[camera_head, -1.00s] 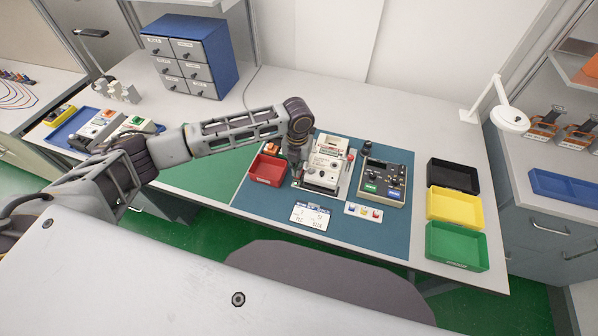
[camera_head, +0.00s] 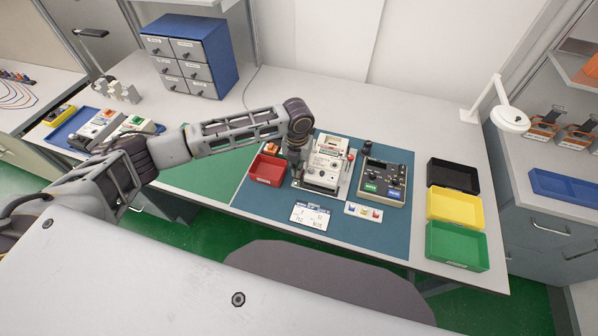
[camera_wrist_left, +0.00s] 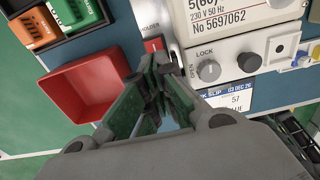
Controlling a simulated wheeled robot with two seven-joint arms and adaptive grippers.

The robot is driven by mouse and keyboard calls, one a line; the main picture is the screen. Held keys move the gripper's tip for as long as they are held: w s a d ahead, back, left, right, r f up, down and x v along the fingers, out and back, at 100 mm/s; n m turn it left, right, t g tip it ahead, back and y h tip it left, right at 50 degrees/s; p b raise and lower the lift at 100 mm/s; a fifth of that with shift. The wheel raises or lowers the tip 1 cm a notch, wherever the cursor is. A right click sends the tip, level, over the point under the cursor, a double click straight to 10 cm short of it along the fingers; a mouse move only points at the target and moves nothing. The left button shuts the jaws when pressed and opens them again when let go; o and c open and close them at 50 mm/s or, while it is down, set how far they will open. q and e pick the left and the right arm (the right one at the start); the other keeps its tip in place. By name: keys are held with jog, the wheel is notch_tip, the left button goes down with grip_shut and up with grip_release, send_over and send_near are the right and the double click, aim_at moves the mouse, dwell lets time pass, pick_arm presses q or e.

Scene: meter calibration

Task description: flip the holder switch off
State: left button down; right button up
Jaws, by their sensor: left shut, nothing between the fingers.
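The meter (camera_head: 325,168) sits in its pale holder on the blue-green mat; its printed face (camera_wrist_left: 225,14) shows at the top of the wrist view. The red holder switch (camera_wrist_left: 153,45) is on the holder's left part, under a partly hidden label. My left gripper (camera_wrist_left: 160,72) is shut and empty, with its fingertips right at the switch; whether they touch it I cannot tell. In the head view the left gripper (camera_head: 294,168) points down at the holder's left side and hides the switch. My right gripper is not in view.
A red bin (camera_head: 267,170) stands close left of the gripper. A grey console (camera_head: 385,180) stands right of the meter. A paper slip (camera_head: 310,216) and a strip of coloured pieces (camera_head: 363,211) lie in front. Black, yellow and green trays (camera_head: 455,205) line the right edge.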

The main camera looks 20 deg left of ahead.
pick_arm(q)
jog(key=shift+s+f+b, duration=0.1)
jog(key=shift+f+b, duration=0.25)
jog(key=shift+f, duration=0.8)
dwell(1.4)
jog(key=shift+r, duration=0.1)
jog(key=shift+r+p, duration=3.45)
jog(key=shift+p, duration=0.3)
jog(key=shift+f, duration=0.1)
